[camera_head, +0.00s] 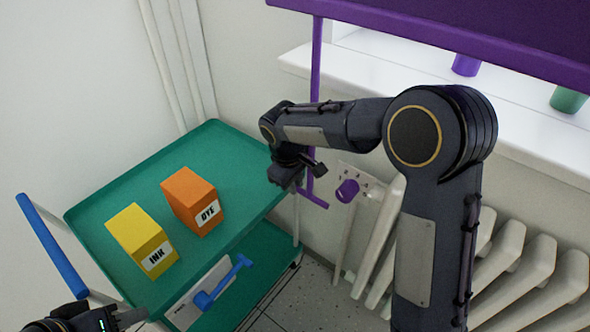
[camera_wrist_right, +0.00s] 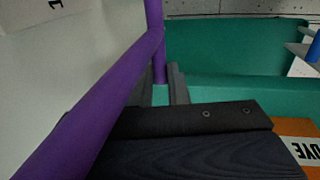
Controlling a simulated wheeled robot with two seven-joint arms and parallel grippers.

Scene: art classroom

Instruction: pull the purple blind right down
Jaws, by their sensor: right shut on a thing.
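The purple blind (camera_head: 480,35) hangs across the window at the top right; its upper part is out of frame. A purple pull rod (camera_head: 316,60) hangs from its left end to a short crossbar (camera_head: 314,201). My right gripper (camera_head: 307,172) is shut on the rod a little above the crossbar. The right wrist view shows the purple rod (camera_wrist_right: 105,100) running between the dark fingers (camera_wrist_right: 167,85); part of the grip is hidden. My left gripper (camera_head: 122,318) shows only partly at the bottom left, away from the blind, and its opening is unclear.
A green trolley (camera_head: 235,150) holds a yellow INK box (camera_head: 140,240) and an orange DYE box (camera_head: 190,200). A purple pot (camera_head: 466,65) and green pot (camera_head: 568,99) stand on the white sill (camera_head: 410,80). A radiator (camera_head: 500,250) and a purple knob (camera_head: 347,191) are below.

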